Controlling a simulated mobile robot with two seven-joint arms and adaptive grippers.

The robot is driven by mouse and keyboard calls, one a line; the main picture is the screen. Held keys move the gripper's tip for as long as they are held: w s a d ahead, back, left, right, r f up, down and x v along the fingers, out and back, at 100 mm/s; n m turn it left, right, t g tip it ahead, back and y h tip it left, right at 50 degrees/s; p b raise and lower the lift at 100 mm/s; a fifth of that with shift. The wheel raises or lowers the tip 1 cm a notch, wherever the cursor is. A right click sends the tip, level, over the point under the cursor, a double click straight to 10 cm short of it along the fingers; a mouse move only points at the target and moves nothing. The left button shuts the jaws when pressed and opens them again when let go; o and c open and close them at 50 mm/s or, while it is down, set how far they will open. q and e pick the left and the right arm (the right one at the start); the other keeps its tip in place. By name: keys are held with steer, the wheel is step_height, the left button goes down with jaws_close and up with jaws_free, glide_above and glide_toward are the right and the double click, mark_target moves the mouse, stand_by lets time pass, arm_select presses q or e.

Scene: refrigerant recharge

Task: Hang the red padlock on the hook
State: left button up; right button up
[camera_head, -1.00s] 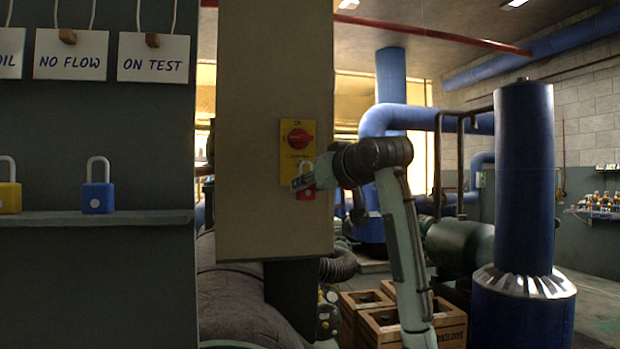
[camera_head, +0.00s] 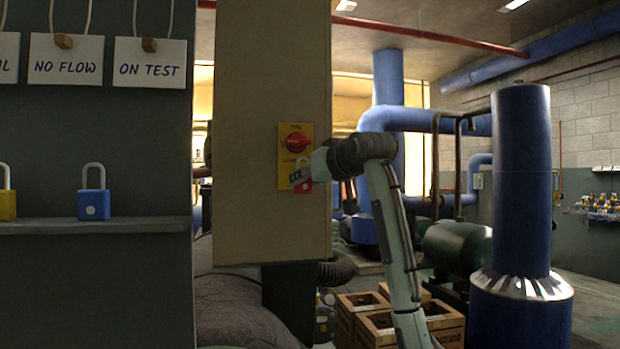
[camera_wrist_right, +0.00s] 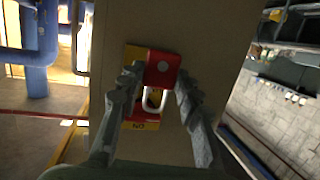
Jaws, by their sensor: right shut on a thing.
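The red padlock (camera_head: 304,188) is in my right gripper (camera_head: 299,176), in front of the lower part of a yellow switch plate (camera_head: 284,172) with a red knob (camera_head: 294,143). In the right wrist view the padlock's red body (camera_wrist_right: 162,67) sits between the two fingers of the gripper (camera_wrist_right: 158,76). Its pale shackle (camera_wrist_right: 147,103) points toward the red knob. The gripper covers part of the padlock and plate in the head view. I cannot make out a hook, or whether the shackle touches the plate. My left gripper is not in view.
The plate is on a tall beige panel (camera_head: 270,80). At left, a blue padlock (camera_head: 93,204) and a yellow padlock (camera_head: 6,206) stand on a shelf (camera_head: 130,226) below hanging tags. Wooden crates (camera_head: 375,330) and blue pipes stand behind my right arm.

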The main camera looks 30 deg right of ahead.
steer(key=shift+w+d+r, duration=0.1)
steer(key=shift+w+d, duration=0.05)
steer(key=shift+w, duration=0.45)
steer(key=shift+w+d, duration=0.15)
steer(key=shift+w, duration=0.4)
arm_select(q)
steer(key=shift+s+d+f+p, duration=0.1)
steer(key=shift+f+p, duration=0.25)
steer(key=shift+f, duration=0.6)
arm_select(e)
steer(key=shift+w+d+f, duration=0.2)
steer(key=shift+w+f, duration=0.1)
steer(key=shift+w, duration=0.4)
steer(key=shift+w+d+f, duration=0.2)
steer(key=shift+w+f, duration=0.1)
steer(key=shift+w, duration=0.4)
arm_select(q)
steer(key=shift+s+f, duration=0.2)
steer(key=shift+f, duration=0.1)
arm_select(e)
steer(key=o, duration=1.1)
